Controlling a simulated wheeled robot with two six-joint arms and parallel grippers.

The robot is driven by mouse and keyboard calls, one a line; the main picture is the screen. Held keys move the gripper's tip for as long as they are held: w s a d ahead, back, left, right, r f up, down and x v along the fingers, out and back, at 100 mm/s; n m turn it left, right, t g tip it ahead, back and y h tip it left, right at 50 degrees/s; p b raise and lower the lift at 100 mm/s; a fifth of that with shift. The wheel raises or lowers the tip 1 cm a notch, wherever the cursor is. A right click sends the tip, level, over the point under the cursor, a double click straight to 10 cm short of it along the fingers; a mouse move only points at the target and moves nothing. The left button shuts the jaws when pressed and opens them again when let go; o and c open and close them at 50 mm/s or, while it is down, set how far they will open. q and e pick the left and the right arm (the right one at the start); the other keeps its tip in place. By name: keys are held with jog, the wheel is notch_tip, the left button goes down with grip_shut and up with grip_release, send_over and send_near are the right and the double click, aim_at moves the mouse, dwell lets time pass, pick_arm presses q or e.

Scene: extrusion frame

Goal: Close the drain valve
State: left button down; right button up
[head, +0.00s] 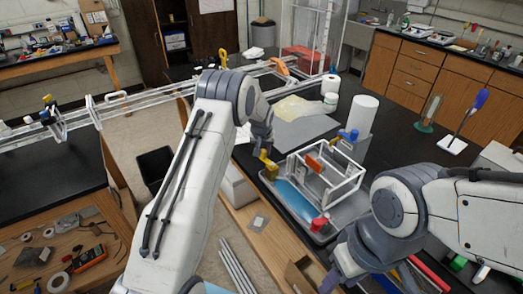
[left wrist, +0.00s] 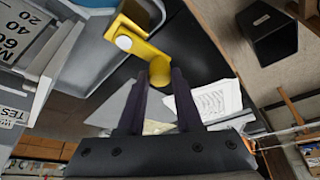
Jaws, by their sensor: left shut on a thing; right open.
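The drain valve's yellow handle (head: 268,166) is at the left end of a grey tray (head: 352,208) holding blue liquid. My left gripper (head: 264,150) is shut on this handle from above. In the left wrist view, the yellow handle (left wrist: 135,47) bends, and its lower end sits between the fingertips of my left gripper (left wrist: 160,78). A white round part shows on the handle. The valve body is mostly hidden. My right gripper (head: 335,273) is low in the head view, near the tray's front corner, apart from the valve; its fingers are partly hidden by the arm.
A white open frame (head: 328,176) with an orange part stands in the tray. A red part (head: 320,224) is at the tray's front. A white cylinder (head: 362,113) stands behind it. Papers (head: 308,132) lie on the black bench. A black bin (head: 155,167) is on the floor.

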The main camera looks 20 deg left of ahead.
pick_arm(q)
jog(key=shift+w+d+m+h, duration=0.2)
jog(key=shift+m+h, duration=0.1)
jog(key=shift+m, duration=0.4)
jog(key=c, duration=0.6)
grip_release()
jog(key=b+v, duration=0.3)
jog(key=v, duration=0.7)
jog(key=shift+s+r+b, duration=0.2)
jog(key=shift+b, duration=0.2)
